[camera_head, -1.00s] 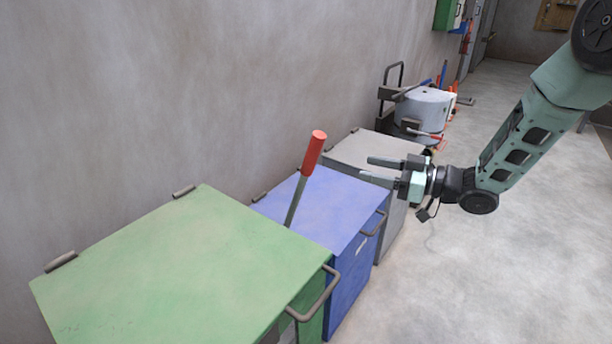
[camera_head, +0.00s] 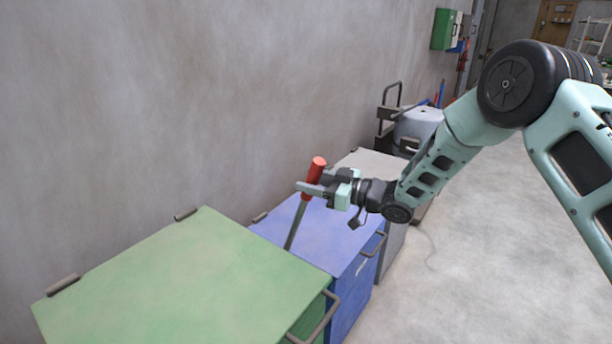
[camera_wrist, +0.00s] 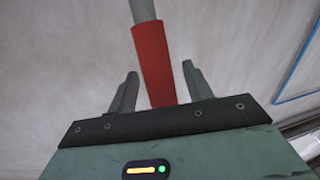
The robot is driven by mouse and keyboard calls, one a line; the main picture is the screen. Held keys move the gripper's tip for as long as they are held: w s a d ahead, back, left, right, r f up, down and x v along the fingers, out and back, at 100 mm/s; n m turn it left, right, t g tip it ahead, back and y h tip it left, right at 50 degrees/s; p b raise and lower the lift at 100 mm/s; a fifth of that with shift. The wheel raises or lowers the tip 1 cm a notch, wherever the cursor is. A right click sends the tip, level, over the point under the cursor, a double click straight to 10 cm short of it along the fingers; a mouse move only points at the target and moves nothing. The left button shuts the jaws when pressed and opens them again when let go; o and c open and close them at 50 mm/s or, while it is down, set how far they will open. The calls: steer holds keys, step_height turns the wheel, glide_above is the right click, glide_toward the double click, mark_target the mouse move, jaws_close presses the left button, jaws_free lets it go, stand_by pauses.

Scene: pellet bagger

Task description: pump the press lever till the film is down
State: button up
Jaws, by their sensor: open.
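The press lever (camera_head: 296,222) is a grey rod with a red grip (camera_head: 318,165) at its top. It rises beside the blue box and leans a little to the right in the head view. My gripper (camera_head: 312,184) is open, with its two fingers on either side of the red grip. In the wrist view the red grip (camera_wrist: 153,62) stands between the open fingertips, with space on both sides. The lever's lower end is hidden behind the green box. The film is not visible.
A green-lidded box (camera_head: 190,285) stands in front, with a blue-lidded box (camera_head: 335,245) and a grey box (camera_head: 372,164) behind it. A grey wall (camera_head: 150,90) runs along the left. Open floor (camera_head: 470,270) lies to the right.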

steer(key=shift+x, duration=1.05)
